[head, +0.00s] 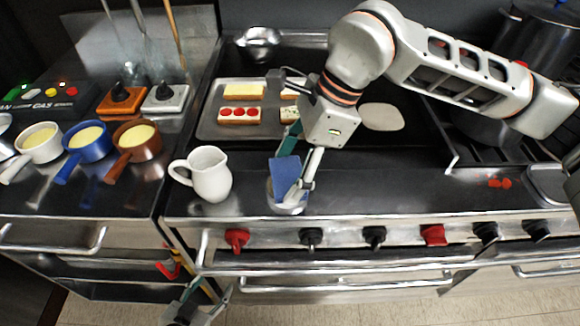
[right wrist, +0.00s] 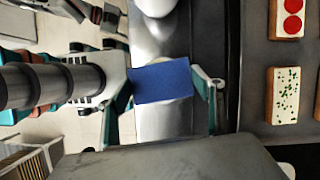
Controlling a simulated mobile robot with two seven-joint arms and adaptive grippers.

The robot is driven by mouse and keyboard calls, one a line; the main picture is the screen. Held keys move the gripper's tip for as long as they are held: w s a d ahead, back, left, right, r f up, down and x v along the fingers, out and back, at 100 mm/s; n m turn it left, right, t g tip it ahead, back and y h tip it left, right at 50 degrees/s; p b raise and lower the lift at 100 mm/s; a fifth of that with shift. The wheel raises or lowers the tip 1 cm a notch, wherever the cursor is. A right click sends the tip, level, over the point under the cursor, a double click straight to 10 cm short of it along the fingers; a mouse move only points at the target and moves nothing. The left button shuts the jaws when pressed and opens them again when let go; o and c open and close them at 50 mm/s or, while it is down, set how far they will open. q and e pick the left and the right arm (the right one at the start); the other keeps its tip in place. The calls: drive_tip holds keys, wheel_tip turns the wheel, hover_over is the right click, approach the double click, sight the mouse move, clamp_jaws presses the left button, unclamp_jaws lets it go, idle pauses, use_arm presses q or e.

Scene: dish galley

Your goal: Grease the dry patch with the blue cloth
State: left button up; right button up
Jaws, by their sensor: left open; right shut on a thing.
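The blue cloth (head: 285,176) is gripped in my right gripper (head: 295,178), which is shut on it above the counter's front strip. The right wrist view shows the cloth (right wrist: 163,82) spanning the space between the fingers. A small shallow dish (head: 288,208) is directly below the cloth; whether they touch is unclear, and its contents are hidden. A pale, dull patch (head: 382,117) lies on the dark griddle (head: 350,146), right of the gripper, and looks like the dry patch. My left gripper (head: 200,302) is open and empty, low in front of the cabinet.
A white pitcher (head: 208,176) stands left of the cloth. A tray (head: 208,129) of topped bread slices is behind, partly hidden by my right arm. White, blue (head: 88,139) and brown (head: 135,136) saucepans stand left. Red spots (head: 500,183) mark the right counter, where there is free room.

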sight(290, 175)
drive_tip(key=shift+f, duration=0.4)
idle(0.6)
drive_tip(key=shift+f+b, duration=0.1)
drive_tip(key=shift+b, duration=0.2)
idle(0.7)
drive_tip(key=shift+r+p, duration=1.6)
drive_tip(key=shift+r, duration=2)
